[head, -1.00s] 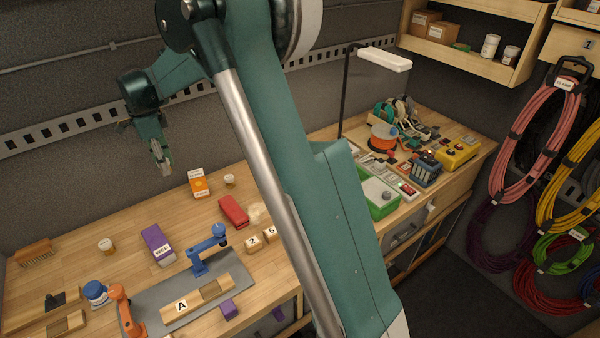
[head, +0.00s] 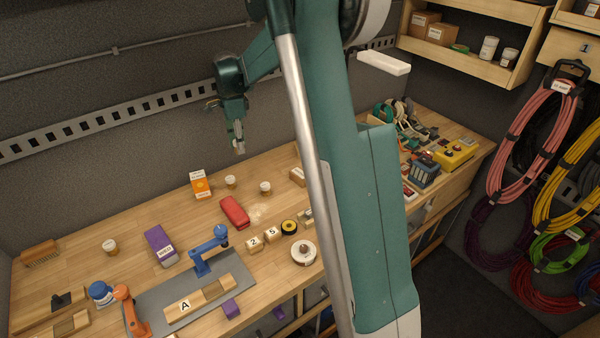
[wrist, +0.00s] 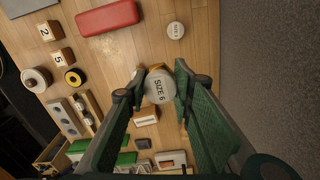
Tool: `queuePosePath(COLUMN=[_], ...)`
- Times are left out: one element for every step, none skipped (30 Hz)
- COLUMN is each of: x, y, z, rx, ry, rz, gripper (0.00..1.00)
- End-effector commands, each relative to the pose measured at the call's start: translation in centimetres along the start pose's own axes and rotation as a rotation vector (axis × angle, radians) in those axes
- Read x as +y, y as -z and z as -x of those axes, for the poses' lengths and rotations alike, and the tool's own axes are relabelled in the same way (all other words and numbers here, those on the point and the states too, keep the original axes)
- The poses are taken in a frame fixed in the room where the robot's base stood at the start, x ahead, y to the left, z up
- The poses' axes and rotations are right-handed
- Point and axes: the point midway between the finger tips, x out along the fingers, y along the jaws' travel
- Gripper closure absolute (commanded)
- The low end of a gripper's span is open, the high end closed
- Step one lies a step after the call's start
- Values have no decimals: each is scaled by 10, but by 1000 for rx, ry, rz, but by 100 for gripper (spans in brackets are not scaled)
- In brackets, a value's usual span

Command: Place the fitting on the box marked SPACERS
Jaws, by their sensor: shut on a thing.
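My gripper (head: 239,150) hangs in the air above the back of the workbench. In the wrist view its fingers (wrist: 160,82) are closed around a round pale piece marked SIZE 6 (wrist: 159,88), which I take to be the fitting. Something amber shows just beyond it; I cannot tell whether it belongs to the piece. I cannot read SPACERS on any box. Candidates are a purple box (head: 160,245), an orange box with a white label (head: 200,186) and a small cardboard box (head: 298,176), which also shows below the held piece in the wrist view (wrist: 147,116).
White-lidded jars (head: 230,181) (head: 265,188), a red case (head: 235,212), numbered wooden blocks (head: 254,243) and yellow-black tape (head: 289,227) stand on the bench. My arm hides part of the bench's right half.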

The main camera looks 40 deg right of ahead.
Motion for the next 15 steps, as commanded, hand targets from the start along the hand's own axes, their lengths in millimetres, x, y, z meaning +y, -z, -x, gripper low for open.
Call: queuePosePath(x=[1,2,3,4,5,6,8,9,11,12,14,16,18,20,23], y=[17,26,38,46,56,67,76,85,96,105,114,125,134,142,153], z=[2,2,2,2,2,2,2,2,2,2,2,2,2,2,2], rx=[0,0,0,0,0,0,0,0,0,0,0,0,0,0,0], ry=[0,0,0,0,0,0,0,0,0,0,0,0,0,0,0], rz=[-8,-10,-12,-14,-16,-18,-20,-23,-24,-26,-29,-30,-33,-35,-36], gripper=[89,89,89,89,89,89,89,89,89,89,89,89,89,89,89])
